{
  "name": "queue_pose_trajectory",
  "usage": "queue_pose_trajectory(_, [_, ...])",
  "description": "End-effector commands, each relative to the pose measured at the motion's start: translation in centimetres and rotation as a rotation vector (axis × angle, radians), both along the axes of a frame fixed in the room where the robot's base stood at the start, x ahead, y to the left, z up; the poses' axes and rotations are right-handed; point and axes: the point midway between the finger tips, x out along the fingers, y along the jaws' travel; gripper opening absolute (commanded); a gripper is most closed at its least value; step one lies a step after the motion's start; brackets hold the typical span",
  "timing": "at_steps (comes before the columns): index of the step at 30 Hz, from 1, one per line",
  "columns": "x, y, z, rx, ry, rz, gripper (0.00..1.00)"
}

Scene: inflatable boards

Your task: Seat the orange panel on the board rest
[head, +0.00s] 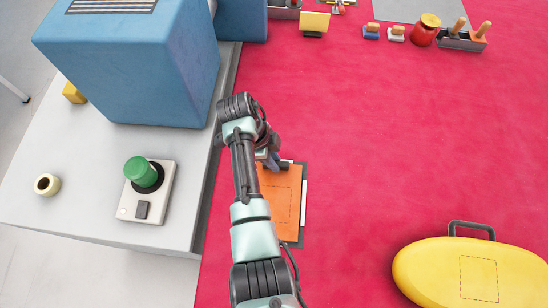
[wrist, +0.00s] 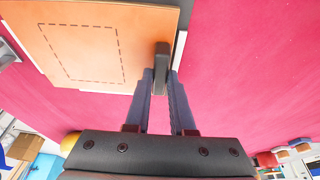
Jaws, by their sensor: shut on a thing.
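The orange panel (head: 283,200) has a dashed rectangle on its face and lies partly behind my arm in the head view. It also shows in the wrist view (wrist: 85,45). My gripper (wrist: 161,82) is shut on the panel's dark handle (wrist: 162,62) at its edge. In the head view my gripper (head: 270,163) is at the panel's far end. A pale support, seemingly the board rest (head: 304,200), shows along the panel's right side. Most of it is hidden under the panel. I cannot tell whether the panel touches it or is fully seated.
A pale bench (head: 90,205) on the left holds a blue box (head: 140,60) and a green-knobbed device (head: 148,190). A yellow board (head: 430,275) lies at lower right. Several small items stand at the back. The red surface (head: 400,140) between is clear.

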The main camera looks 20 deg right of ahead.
Motion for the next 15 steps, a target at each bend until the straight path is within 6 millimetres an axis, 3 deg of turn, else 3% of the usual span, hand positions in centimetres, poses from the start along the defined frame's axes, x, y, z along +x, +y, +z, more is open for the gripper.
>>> queue_pose_trajectory(6, [0.03, -0.01, 0.05, 0.000, -0.001, 0.000, 0.00])
queue_pose_trajectory(7, [0.03, 0.00, 0.06, 0.000, -0.001, 0.000, 0.27])
queue_pose_trajectory(12, [0.02, -0.01, 0.04, 0.000, 0.000, 0.000, 0.57])
queue_pose_trajectory(15, [0.02, -0.01, 0.04, 0.000, 0.000, 0.000, 0.57])
